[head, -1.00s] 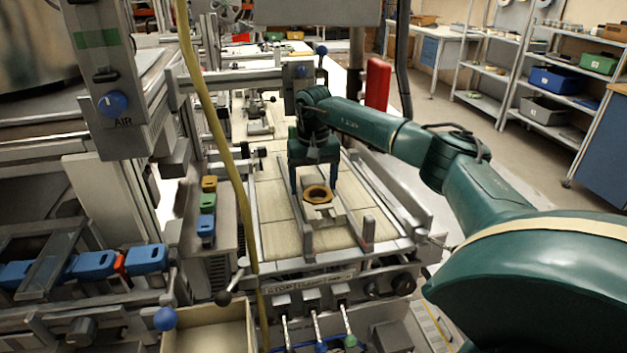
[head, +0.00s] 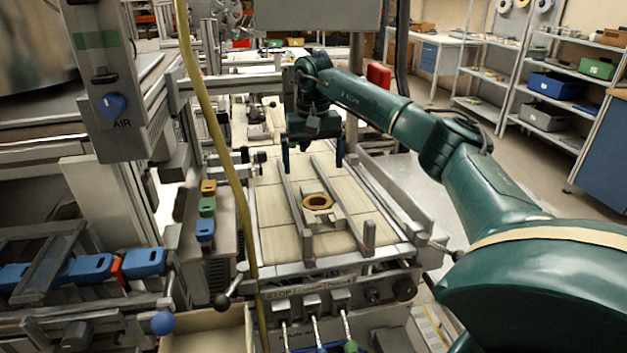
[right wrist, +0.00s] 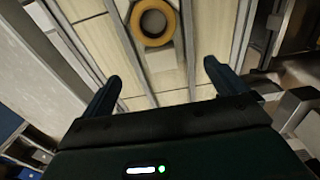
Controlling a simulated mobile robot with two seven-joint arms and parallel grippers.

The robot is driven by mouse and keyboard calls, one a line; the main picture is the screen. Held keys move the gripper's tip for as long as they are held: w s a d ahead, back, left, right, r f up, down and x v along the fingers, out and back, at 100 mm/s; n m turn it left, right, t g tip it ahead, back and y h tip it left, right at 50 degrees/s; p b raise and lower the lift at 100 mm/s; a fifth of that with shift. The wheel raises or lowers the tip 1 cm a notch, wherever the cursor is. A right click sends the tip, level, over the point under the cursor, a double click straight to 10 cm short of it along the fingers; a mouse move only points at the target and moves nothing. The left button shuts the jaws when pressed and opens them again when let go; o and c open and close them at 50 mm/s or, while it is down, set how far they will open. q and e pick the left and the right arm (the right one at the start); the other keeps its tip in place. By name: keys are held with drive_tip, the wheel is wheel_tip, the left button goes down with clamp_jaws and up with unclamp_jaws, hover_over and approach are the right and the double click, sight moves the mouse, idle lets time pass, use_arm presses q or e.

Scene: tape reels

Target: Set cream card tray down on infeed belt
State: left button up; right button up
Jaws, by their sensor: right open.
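A small pale cream-grey tray (head: 326,220) lies flat on the light belt (head: 278,241), between two metal guide rails. An orange-brown tape reel (head: 317,201) rests on it. In the right wrist view, the reel (right wrist: 154,22) and tray (right wrist: 164,62) show beyond the fingertips. My right gripper (head: 312,161) is open and empty, above and behind the tray, apart from it. In its wrist view the two fingers (right wrist: 163,76) stand wide apart with only the belt between them. My left gripper is not in view.
Metal guide rails (head: 355,217) flank the tray. A yellow hose (head: 218,130) hangs left of the belt. An open cream bin (head: 207,332) and levers stand at the front. Yellow, green and blue blocks (head: 206,205) sit left of the belt.

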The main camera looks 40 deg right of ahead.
wheel_tip(320, 180, up, 5)
drive_tip(key=shift+r, duration=0.15)
idle(0.6)
